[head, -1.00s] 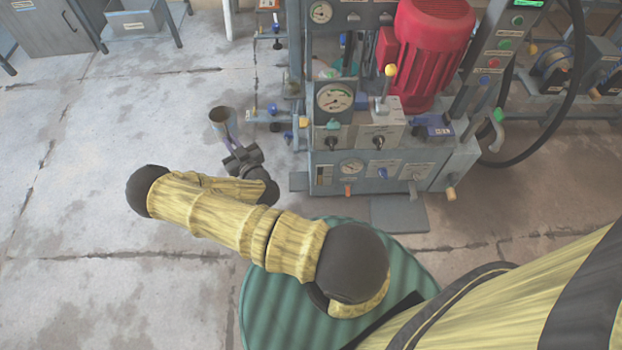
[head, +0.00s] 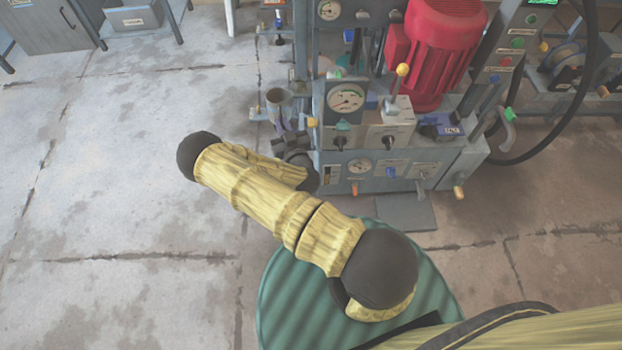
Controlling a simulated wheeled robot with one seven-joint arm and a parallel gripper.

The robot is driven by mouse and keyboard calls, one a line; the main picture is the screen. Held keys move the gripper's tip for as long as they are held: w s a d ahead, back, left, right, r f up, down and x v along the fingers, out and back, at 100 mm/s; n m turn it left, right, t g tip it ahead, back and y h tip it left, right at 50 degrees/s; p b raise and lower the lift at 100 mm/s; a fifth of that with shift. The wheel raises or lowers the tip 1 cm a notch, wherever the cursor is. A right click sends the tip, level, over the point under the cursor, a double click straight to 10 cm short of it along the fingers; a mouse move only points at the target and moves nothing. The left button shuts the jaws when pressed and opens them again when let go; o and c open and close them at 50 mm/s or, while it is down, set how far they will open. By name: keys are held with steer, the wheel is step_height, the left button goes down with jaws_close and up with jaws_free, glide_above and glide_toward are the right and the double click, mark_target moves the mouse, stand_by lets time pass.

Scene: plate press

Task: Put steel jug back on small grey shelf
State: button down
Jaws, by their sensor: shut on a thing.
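The steel jug (head: 280,104) is a tapered grey vessel with an open top, held roughly upright at the left side of the press. My gripper (head: 288,144) is shut on it from below right; the fingers are dark and partly hidden by my wrist. A small grey shelf (head: 257,116) seems to stick out at the press's left side, mostly hidden behind the jug. I cannot tell whether the jug touches it.
The press has a red motor (head: 443,50), a pressure gauge (head: 346,98) and a yellow-knobbed lever (head: 402,70) close to the right of the jug. A grey cabinet (head: 48,35) stands far left. The concrete floor (head: 110,150) to the left is open.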

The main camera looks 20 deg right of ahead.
stand_by(0.3)
steer(key=s+a+f+m+h+b, duration=0.2)
steer(key=a+f+m+h+b, duration=0.3)
steer(key=a+f, duration=0.45)
steer(key=s+a+f+m+g+h+b, duration=0.2)
steer(key=s+a+f+g+h+b, duration=0.1)
steer(key=s+f, duration=0.4)
steer(key=s+a+f+m+g+h+b, duration=0.3)
steer(key=s+f+h, duration=0.3)
steer(key=f, duration=0.3)
steer(key=shift+s+f+m+g+b, duration=0.3)
steer(key=shift+s+g+b, duration=0.3)
steer(key=shift+s+b, duration=0.15)
steer(key=b+x, duration=0.6)
steer(key=x, duration=1)
steer(key=shift+w+d+r, duration=0.2)
steer(key=shift+d+r, duration=0.05)
